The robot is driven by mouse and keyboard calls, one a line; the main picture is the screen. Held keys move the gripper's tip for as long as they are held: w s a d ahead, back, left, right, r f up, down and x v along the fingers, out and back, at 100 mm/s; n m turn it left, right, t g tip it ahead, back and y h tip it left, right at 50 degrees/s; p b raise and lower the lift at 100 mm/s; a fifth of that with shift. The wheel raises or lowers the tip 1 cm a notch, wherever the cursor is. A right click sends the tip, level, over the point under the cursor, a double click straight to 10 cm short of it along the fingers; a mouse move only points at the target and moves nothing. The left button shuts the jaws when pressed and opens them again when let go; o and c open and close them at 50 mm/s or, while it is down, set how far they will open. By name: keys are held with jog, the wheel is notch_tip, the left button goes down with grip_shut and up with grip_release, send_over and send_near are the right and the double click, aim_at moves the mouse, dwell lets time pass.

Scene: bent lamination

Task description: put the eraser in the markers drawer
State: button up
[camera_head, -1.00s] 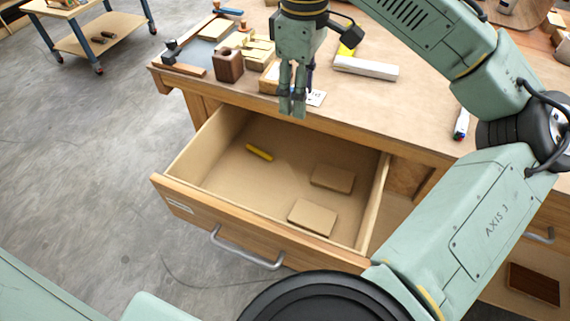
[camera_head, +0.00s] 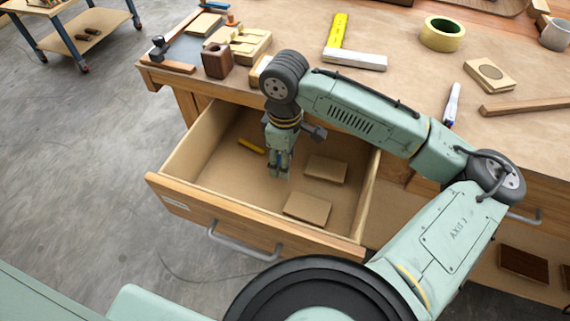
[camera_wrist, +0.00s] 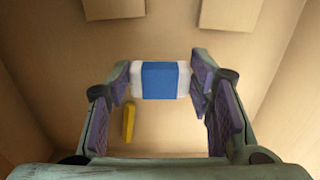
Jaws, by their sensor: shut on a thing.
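My gripper (camera_head: 279,172) is down inside the open drawer (camera_head: 262,252), with its fingers pointing downward. In the wrist view my gripper (camera_wrist: 160,82) is shut on the eraser (camera_wrist: 160,80), a white block with a blue band, held by its two ends. The eraser cannot be made out clearly in the head view. A yellow stick, perhaps a marker (camera_head: 251,146), lies on the drawer floor left of the gripper; it also shows in the wrist view (camera_wrist: 129,122). The drawer front has a metal handle and a small label that is too small to read.
Two flat tan blocks, one farther (camera_head: 325,169) and one nearer (camera_head: 307,208), lie in the drawer right of the gripper. The workbench top (camera_head: 420,88) behind holds a tape roll (camera_head: 442,34), a square (camera_head: 355,60) and a white pen (camera_head: 452,104).

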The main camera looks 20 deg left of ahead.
jog(key=shift+f, duration=1.6)
jog(key=shift+f, duration=0.15)
jog(key=o, duration=0.7)
jog(key=shift+o, duration=0.2)
jog(key=shift+r+b, duration=0.35)
jog(key=shift+r, duration=3.6)
